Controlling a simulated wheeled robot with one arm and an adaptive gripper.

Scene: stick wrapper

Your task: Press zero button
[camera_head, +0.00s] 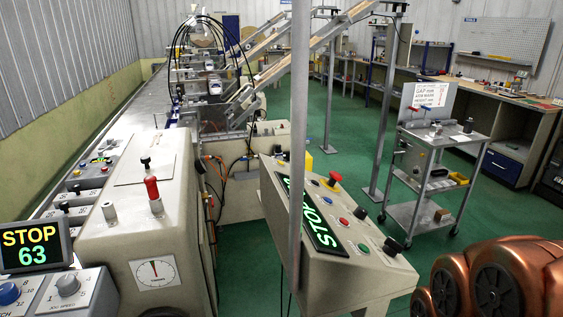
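I cannot make out which button is the zero button; no such label is readable. A sloped grey console (335,262) stands in the middle. It carries a red mushroom button (335,178), a blue button (315,183), a red button (344,221), a green button (363,248) and black knobs (392,247). Its display (320,226) shows green letters, partly hidden by a pole. My gripper is not in view.
A grey vertical pole (299,110) stands in front of the console. A machine housing (140,215) with a red-handled lever (153,193) and a dial stands at left. A wheeled metal cart (440,150) stands at right. Green floor (480,215) is open between console and cart.

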